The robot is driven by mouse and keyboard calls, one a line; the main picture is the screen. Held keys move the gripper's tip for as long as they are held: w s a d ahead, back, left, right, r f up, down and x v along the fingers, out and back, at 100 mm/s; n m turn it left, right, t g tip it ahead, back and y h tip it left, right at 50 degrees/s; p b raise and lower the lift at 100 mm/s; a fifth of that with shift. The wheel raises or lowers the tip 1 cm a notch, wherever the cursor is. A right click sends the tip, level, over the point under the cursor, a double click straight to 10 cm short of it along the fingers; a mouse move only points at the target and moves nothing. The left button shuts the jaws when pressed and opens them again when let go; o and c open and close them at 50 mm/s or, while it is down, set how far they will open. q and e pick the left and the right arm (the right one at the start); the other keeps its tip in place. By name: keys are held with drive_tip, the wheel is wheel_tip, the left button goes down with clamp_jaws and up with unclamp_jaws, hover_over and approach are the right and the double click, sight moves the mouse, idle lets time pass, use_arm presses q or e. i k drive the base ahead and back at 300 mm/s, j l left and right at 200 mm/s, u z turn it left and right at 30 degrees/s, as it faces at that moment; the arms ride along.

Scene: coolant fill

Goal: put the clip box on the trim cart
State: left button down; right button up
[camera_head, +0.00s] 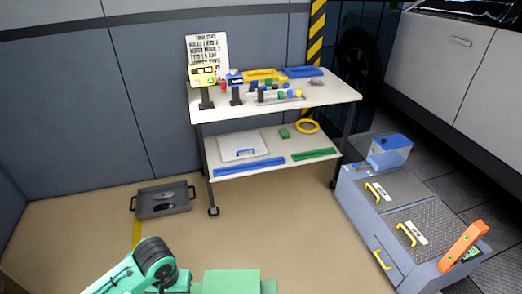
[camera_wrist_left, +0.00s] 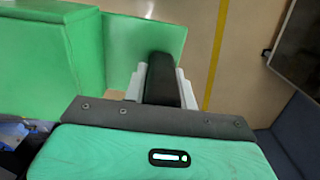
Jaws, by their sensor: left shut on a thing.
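A white two-shelf cart (camera_head: 345,92), which looks like the trim cart, stands against the wall in the head view. Its top holds small coloured parts, and its lower shelf holds blue and green strips. I cannot tell for sure which thing is the clip box. My left arm (camera_head: 150,260) shows at the bottom of the head view, with its gripper out of frame there. In the left wrist view my left gripper (camera_wrist_left: 160,75) is shut on a dark block (camera_wrist_left: 162,82) between its pale fingers. My right gripper is in neither view.
A dark tray (camera_head: 163,199) lies on the floor at left. The floor before the white cart is clear.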

sight(327, 91)
drive_tip(key=i+z, duration=0.3)
drive_tip(key=i, duration=0.35)
drive_tip(key=i+j+z, duration=0.3)
drive_tip(key=i, duration=0.3)
drive_tip(key=i+j+z, duration=0.15)
drive_tip(key=i+z, duration=0.2)
drive_tip(key=i+j+z, duration=0.25)
drive_tip(key=i+z, duration=0.15)
drive_tip(key=i+j+z, duration=0.35)
drive_tip(key=i+j, duration=0.05)
